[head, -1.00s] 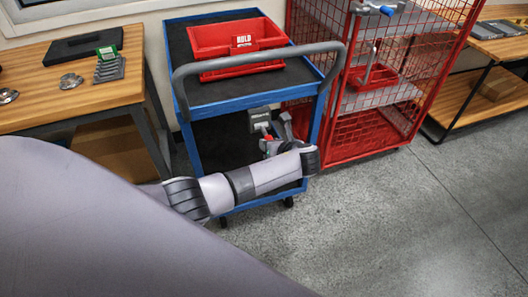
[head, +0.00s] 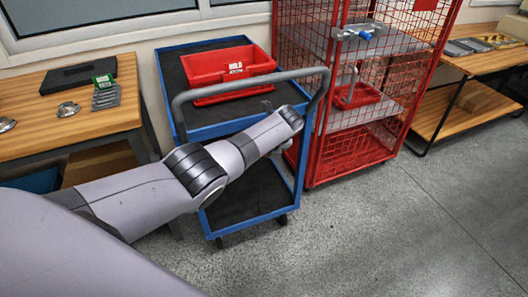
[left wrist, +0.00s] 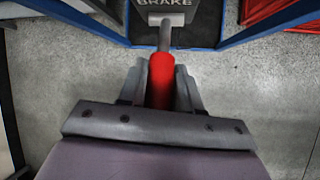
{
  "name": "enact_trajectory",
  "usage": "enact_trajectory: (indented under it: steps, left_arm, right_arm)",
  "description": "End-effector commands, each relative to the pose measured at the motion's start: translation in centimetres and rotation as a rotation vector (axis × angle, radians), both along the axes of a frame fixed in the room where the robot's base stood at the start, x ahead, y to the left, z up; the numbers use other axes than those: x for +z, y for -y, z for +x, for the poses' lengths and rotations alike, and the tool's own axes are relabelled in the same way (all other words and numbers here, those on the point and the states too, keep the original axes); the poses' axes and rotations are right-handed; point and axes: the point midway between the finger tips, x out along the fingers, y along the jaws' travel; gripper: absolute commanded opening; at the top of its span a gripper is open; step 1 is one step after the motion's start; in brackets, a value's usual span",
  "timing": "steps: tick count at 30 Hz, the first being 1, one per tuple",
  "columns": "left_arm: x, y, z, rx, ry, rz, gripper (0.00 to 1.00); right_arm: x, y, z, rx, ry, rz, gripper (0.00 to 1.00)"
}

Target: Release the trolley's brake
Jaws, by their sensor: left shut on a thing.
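The blue trolley (head: 252,228) with dark shelves and a grey push handle (head: 250,78) stands ahead of me. In the left wrist view, a grey box marked BRAKE (left wrist: 165,5) is at the top edge, partly cut off. A grey lever with a red grip (left wrist: 160,88) comes from it toward me. My left gripper (left wrist: 162,75) is shut on the red grip, one finger on each side. In the head view my left forearm and wrist reach across the trolley's near side and hide the lever and most of the gripper. My right gripper is not in view.
A red HOLD bin (head: 215,68) sits on the trolley's top shelf. A red mesh cage (head: 345,160) stands close at the trolley's right. A wooden bench (head: 40,130) is at the left, another (head: 490,55) at far right. The grey floor at right is clear.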

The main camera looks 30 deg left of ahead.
Motion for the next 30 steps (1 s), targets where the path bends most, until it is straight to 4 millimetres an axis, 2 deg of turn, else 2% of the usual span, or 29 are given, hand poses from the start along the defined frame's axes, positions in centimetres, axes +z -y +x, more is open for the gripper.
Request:
enact_trajectory:
  steps: [15,16,17,18,26,30]
  left_arm:
    - [0.34,-0.16,0.19,0.002,-0.005,-0.011,0.00]
    - [0.36,-0.16,0.20,0.002,-0.004,-0.010,0.40]
    - [0.35,-0.17,0.19,0.002,-0.004,-0.010,0.49]
    - [0.33,-0.16,0.18,0.001,-0.005,-0.010,0.54]
    - [0.24,-0.09,0.10,0.001,-0.007,-0.010,0.54]
    - [0.88,0.16,0.03,-0.001,-0.006,-0.011,0.54]
  right_arm:
    - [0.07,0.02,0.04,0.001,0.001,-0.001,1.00]
    - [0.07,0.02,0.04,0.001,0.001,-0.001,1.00]
    - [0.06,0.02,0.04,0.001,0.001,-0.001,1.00]
    - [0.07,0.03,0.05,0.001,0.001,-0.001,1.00]
    - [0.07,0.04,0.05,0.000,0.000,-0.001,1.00]
    - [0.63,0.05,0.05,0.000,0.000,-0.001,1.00]
